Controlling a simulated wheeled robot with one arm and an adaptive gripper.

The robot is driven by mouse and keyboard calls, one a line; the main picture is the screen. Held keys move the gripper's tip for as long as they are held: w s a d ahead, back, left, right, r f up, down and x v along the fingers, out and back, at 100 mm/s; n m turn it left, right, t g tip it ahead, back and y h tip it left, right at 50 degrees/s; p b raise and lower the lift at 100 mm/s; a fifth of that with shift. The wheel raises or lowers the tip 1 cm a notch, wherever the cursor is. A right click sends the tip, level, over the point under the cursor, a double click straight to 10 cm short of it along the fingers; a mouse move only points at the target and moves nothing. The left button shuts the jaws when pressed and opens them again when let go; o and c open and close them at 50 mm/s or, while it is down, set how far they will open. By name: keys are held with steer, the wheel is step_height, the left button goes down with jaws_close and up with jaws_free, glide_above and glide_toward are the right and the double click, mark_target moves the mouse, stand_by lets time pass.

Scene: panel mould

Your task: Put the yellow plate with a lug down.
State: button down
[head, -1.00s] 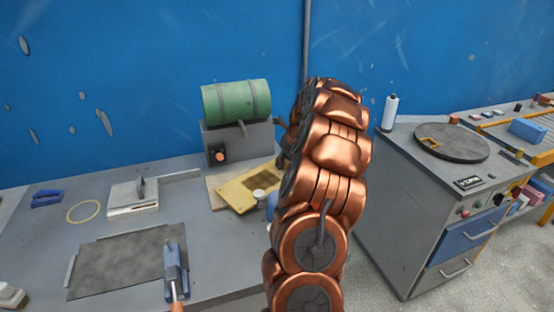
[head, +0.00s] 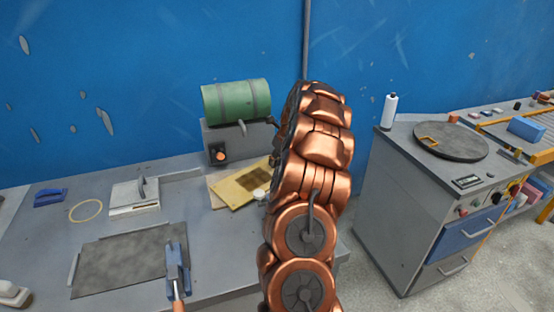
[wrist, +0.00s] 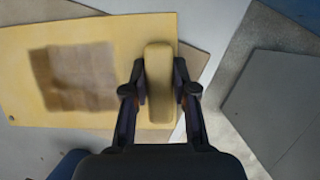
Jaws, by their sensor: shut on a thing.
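The yellow plate (wrist: 125,40) has a brown square patch and a raised, rounded lug (wrist: 158,58) near its right edge in the wrist view. My gripper (wrist: 159,88) is shut on the lug, with one finger on each side. In the head view the plate (head: 232,190) lies over a beige board (head: 214,199) in front of the green drum, partly hidden by my arm. The board also shows past the plate's edge in the wrist view (wrist: 198,32). I cannot tell whether the plate touches the board. My gripper is mostly hidden in the head view.
A green drum (head: 236,101) on a grey block stands just behind the plate. A dark flat sheet (head: 130,260), a blue tool (head: 177,270), a yellow ring (head: 85,211) and a white block (head: 133,197) lie to the left. A grey cabinet (head: 400,200) stands right.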

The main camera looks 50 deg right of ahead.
steer(key=c, duration=0.9)
jaws_free()
steer(key=b+v, duration=0.2)
steer(key=v, duration=1)
steer(key=shift+a+r, duration=0.1)
steer(key=shift+a, duration=0.05)
